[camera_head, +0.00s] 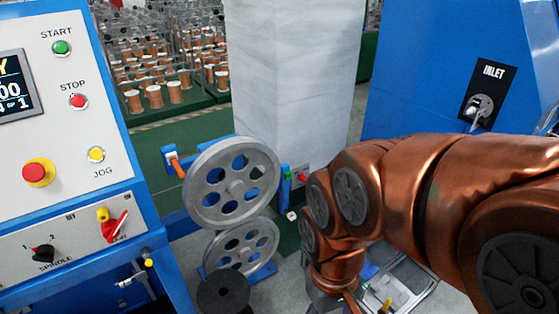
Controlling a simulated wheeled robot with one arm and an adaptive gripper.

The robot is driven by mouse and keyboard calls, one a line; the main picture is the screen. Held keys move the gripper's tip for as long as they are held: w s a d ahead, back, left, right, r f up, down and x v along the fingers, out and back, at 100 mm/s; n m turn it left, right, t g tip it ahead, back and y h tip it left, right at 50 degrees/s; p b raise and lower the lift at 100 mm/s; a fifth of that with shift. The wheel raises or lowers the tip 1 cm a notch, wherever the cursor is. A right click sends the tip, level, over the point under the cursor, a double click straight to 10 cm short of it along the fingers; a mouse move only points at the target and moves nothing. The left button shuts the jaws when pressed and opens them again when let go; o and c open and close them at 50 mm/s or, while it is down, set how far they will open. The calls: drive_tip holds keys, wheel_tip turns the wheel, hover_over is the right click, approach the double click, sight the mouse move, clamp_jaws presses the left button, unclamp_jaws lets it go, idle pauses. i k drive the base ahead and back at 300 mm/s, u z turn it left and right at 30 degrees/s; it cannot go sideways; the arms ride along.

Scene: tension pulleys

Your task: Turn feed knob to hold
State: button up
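No label reading FEED is legible. A small red knob or handle (302,177) sits on a grey plate low by the white pillar, just left of my arm; its marks are too small to read. On the control panel at the left, a black knob with a red mark (43,253) sits above the word SPINDLE. A red rotary handle (115,226) on a yellow mount is to its right. My copper arm comes in from the right and bends down at the bottom centre, apart from the panel. My gripper is out of view below the frame.
Two grey spoked pulleys (232,182) stand between panel and arm, with a dark disc (223,292) below. A white pillar (291,75) rises behind. A blue cabinet (430,65) marked INLET stands at right. Racks of copper spools (165,60) fill the back.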

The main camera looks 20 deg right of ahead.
sight(302, 177)
drive_tip(key=z, duration=0.1)
drive_tip(key=k, duration=0.5)
drive_tip(key=z, duration=0.4)
drive_tip(key=i, duration=0.8)
drive_tip(key=u, duration=0.6)
drive_tip(key=i, duration=0.7)
drive_tip(key=z, duration=0.1)
